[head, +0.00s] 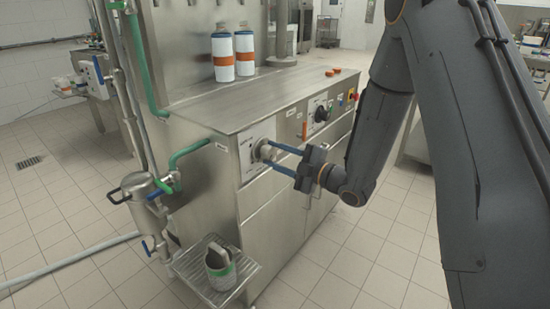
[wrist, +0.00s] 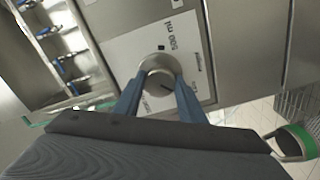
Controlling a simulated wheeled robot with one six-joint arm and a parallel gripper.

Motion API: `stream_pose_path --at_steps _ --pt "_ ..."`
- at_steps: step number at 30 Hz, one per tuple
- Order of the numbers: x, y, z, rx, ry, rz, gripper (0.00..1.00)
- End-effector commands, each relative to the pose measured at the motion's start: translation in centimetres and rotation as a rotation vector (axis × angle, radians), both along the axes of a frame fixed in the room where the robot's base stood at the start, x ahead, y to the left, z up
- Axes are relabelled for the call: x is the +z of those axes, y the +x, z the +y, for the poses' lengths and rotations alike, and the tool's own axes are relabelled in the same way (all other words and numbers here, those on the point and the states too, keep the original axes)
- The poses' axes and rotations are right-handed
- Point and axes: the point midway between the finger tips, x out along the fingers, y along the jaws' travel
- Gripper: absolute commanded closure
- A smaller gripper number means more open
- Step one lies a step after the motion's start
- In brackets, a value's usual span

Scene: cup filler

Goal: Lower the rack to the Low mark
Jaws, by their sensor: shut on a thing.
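My gripper (head: 275,156) reaches the front panel of the steel machine, and its two blue fingers are shut on a round metal knob (head: 263,149). In the wrist view my gripper (wrist: 160,85) has one finger on each side of the knob (wrist: 158,65). The knob sits on a pale plate (wrist: 128,50) with a mark reading 500 ml; the other marks are too small or partly covered. A slatted metal rack (head: 238,281) juts out low at the machine's front left, with a cup (head: 221,268) standing on it. I cannot read a Low mark.
A second dark dial (head: 320,111) and an orange lever (head: 304,131) are further right on the panel. Two white-and-blue containers (head: 222,57) stand on the machine top (head: 265,98). A green pipe and a metal filter (head: 143,200) are at the left. Tiled floor lies clear in front.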

Motion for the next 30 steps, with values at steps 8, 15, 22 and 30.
stream_pose_path --at_steps 8,15,22,30 --pt "-0.01 0.00 -0.01 0.000 -0.017 -0.022 0.86" --pt "0.00 0.00 -0.01 0.000 -0.017 -0.022 0.86" --pt "-0.01 0.01 -0.02 0.000 -0.017 -0.021 0.45" --pt "-0.02 -0.12 -0.26 -0.002 -0.017 -0.020 0.45"
